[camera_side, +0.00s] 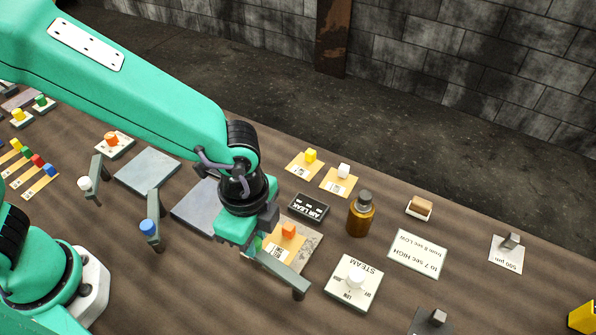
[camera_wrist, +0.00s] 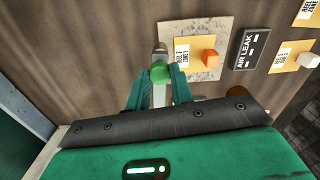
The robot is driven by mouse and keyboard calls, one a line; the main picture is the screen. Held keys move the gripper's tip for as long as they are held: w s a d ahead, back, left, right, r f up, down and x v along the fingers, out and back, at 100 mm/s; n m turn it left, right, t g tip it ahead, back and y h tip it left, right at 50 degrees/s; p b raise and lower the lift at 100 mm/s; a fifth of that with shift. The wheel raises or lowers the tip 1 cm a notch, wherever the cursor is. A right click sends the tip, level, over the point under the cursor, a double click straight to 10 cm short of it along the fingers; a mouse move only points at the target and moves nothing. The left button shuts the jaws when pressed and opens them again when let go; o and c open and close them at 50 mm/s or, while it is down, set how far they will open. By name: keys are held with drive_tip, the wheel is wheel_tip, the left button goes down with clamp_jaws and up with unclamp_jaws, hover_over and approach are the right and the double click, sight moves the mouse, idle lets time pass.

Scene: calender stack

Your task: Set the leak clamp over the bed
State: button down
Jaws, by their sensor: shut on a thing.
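My gripper (camera_side: 250,244) is shut on a grey bar-shaped clamp (camera_side: 283,270) with a green knob (camera_wrist: 160,72). In the wrist view the knob and bar show between the two green fingers (camera_wrist: 158,88). In the side view the bar slants down to the right, ending in a dark foot. The clamp is at the front edge of a speckled grey plate (camera_side: 311,240), which bears a tan card and an orange cube (camera_side: 289,230); the plate also shows in the wrist view (camera_wrist: 226,28). I cannot tell whether the clamp touches the plate.
Two plain grey plates (camera_side: 147,172) lie left, with a white-knobbed clamp (camera_side: 84,184) and a blue-knobbed clamp (camera_side: 149,227) beside them. An AIR LEAK block (camera_side: 308,208), amber bottle (camera_side: 361,214) and STEAM plate (camera_side: 353,283) stand right of my gripper.

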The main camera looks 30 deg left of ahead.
drive_tip(key=w+m, duration=0.2)
drive_tip(key=m, duration=0.1)
drive_tip(key=shift+w+d+m, duration=0.3)
drive_tip(key=shift+w+d, duration=0.1)
drive_tip(key=shift+w+d+m, duration=0.3)
drive_tip(key=shift+w+m, duration=0.15)
drive_tip(key=shift+m, duration=0.2)
drive_tip(key=shift+w+d+m, duration=0.25)
drive_tip(key=shift+w+m, duration=0.2)
drive_tip(key=shift+m, duration=0.2)
drive_tip(key=shift+r, duration=0.1)
drive_tip(key=c, duration=1.2)
unclamp_jaws()
drive_tip(key=shift+r, duration=0.1)
wheel_tip(320, 180, up, 8)
drive_tip(key=shift+f, duration=0.2)
